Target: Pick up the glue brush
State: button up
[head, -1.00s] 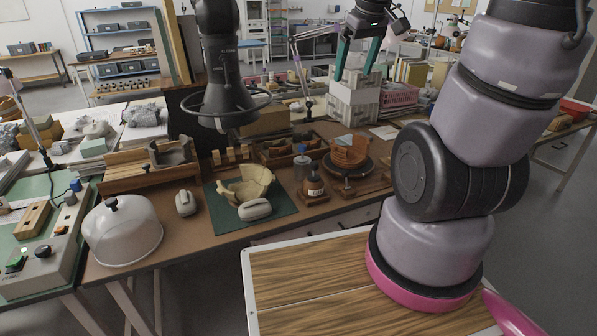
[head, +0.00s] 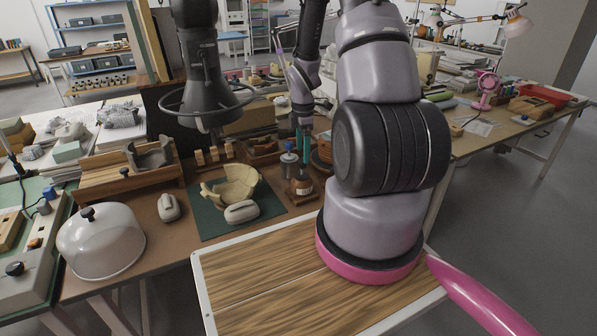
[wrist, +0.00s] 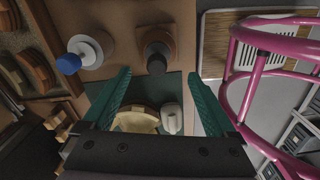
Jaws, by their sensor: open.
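The glue brush appears to stand in a small brown jar with a pale label (head: 302,188) at the front of the bench; only a dark upright top (wrist: 157,64) shows in the wrist view, and I cannot make out bristles. My gripper (wrist: 158,74) is open, pointing down, its two teal fingers on either side of that dark top in the picture. In the head view my gripper (head: 304,142) is above the jar, partly hidden by my arm. Nothing is held. Whether the fingers are level with the brush I cannot tell.
A grey canister with a blue knob (head: 289,163) stands close left of the jar. A cream broken bowl (head: 236,187) and a pale rounded object (head: 242,212) rest on a green mat (head: 209,226). A clear dome (head: 100,245) is at the left. A round wooden piece is mostly hidden behind my arm.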

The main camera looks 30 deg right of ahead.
aim_at(302, 169)
jog(key=f, duration=0.8)
jog(key=shift+w+f, duration=0.1)
jog(key=shift+w, duration=0.15)
jog(key=c, duration=1.1)
